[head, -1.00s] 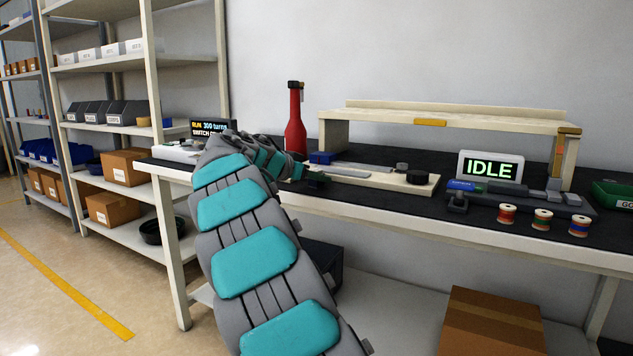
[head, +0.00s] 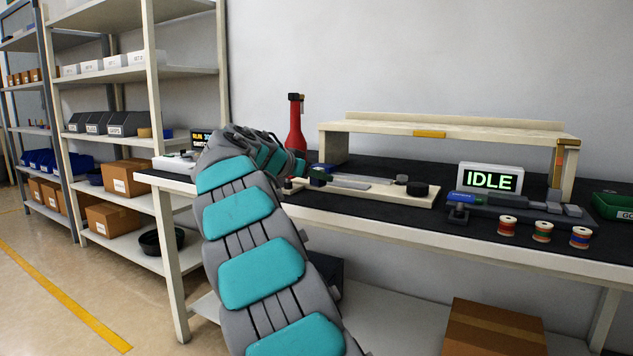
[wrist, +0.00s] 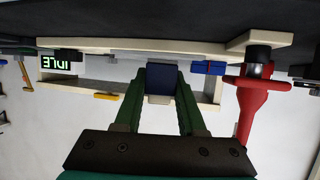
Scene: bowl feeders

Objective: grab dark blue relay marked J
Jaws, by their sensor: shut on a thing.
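My gripper (wrist: 157,90) has its two green fingers shut on a dark blue block, the relay (wrist: 160,77), which has a grey part on its near end. No J can be read on it. In the head view my gripper (head: 318,178) is at the left end of a pale board (head: 370,192) on the bench; the held relay is small and hard to make out there. The wrist view is upside down, and the relay appears clear of the bench top in it.
A red bottle (head: 296,130) stands close behind my gripper. A brighter blue block (wrist: 208,67) sits near the bottle. A raised wooden shelf (head: 440,128), an IDLE display (head: 490,179) and several wire spools (head: 543,231) are to the right on the dark bench (head: 400,225).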

